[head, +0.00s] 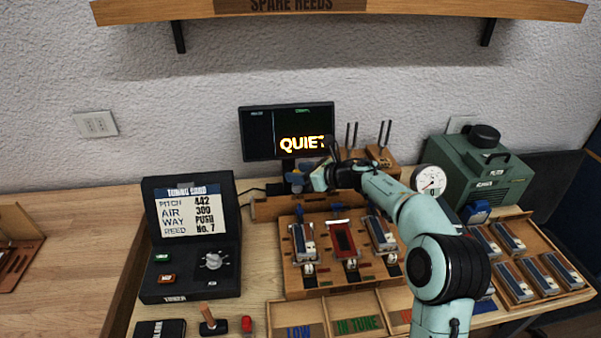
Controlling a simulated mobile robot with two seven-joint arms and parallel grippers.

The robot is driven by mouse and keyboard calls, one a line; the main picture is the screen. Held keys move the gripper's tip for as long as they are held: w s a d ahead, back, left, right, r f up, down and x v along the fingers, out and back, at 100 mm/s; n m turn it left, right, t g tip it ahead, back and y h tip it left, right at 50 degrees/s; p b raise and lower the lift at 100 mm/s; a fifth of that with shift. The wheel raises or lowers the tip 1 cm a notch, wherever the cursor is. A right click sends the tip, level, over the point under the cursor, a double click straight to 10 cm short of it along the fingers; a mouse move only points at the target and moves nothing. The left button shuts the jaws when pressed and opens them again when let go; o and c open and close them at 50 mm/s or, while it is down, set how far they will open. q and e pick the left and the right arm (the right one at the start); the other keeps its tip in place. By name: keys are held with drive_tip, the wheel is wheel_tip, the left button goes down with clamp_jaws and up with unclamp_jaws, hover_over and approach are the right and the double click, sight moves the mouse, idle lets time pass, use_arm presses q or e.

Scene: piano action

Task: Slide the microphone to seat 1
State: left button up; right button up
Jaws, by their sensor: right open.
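My right arm reaches in from the lower right, and its gripper (318,180) is open over the back of the wooden bench block, in front of the monitor. I cannot make out a microphone for certain: a small dark curved part (331,148) shows just above the gripper, and the gripper hides what is around it. A wooden rail (268,209) runs behind the block. The block (292,279) has three seats in a row: a left one with a grey reed (302,241), a middle red one (343,239) and a right one with a grey reed (380,234). No seat number is readable. My left gripper is out of view.
A monitor (260,135) reads QUIET. A tuning console (190,240) stands left, a green machine with a dial (490,180) right. Tuning forks (384,143) stand behind my arm. A reed tray (548,240) is at right, sorting bins (357,301) in front, a shelf (400,8) above.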

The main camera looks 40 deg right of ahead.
drive_tip(key=b+v, duration=0.1)
drive_tip(key=v, duration=1.2)
drive_tip(key=shift+s, duration=0.2)
